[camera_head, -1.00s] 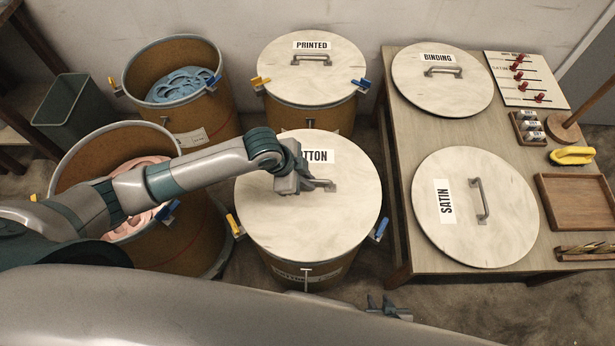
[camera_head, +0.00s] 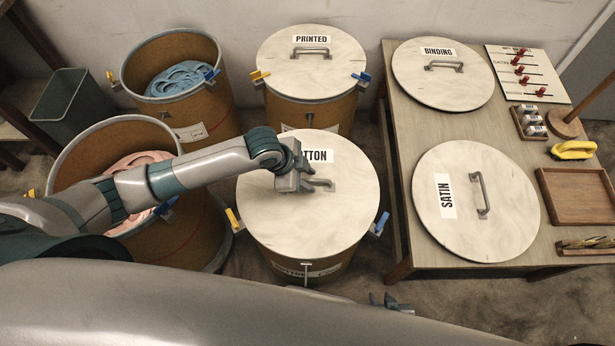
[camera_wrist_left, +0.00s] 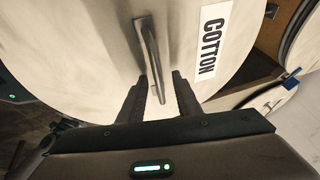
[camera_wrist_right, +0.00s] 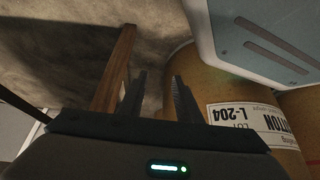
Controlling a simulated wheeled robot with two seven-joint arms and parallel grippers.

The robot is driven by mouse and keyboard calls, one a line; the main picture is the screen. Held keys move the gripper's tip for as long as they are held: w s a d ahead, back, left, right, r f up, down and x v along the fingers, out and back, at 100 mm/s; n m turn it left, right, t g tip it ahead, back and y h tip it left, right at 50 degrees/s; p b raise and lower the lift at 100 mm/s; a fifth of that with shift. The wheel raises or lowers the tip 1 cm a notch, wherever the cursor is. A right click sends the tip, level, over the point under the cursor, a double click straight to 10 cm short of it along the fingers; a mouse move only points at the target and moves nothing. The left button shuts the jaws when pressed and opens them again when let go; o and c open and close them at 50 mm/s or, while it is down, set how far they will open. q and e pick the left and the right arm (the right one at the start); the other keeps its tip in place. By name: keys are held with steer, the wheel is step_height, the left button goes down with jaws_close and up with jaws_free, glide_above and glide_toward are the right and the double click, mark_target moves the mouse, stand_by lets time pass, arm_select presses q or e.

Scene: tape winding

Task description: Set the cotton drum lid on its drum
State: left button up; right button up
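The cotton lid (camera_head: 300,218), pale and round with a COTTON label, lies flat on the cotton drum (camera_head: 300,268), covering its top. The drum's label also shows in the right wrist view (camera_wrist_right: 250,118). My left gripper (camera_head: 303,184) is low over the lid at the left end of its metal handle (camera_head: 322,183). In the left wrist view my left fingers (camera_wrist_left: 159,78) are apart, with the handle (camera_wrist_left: 150,50) between them, nearer the left finger. My right gripper (camera_wrist_right: 158,80) is open and empty, low beside the cotton drum.
An open drum with pink contents (camera_head: 178,240) stands left, partly behind my left arm. An open drum with blue contents (camera_head: 210,125) and the closed printed drum (camera_head: 312,75) stand behind. The table (camera_head: 400,165) at right holds the binding lid (camera_head: 440,85) and satin lid (camera_head: 480,235).

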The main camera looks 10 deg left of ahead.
arm_select(q)
steer(key=shift+f, duration=0.15)
steer(key=shift+a, duration=0.1)
steer(key=v, duration=1.7)
steer(key=shift+r, duration=0.3)
stand_by(0.3)
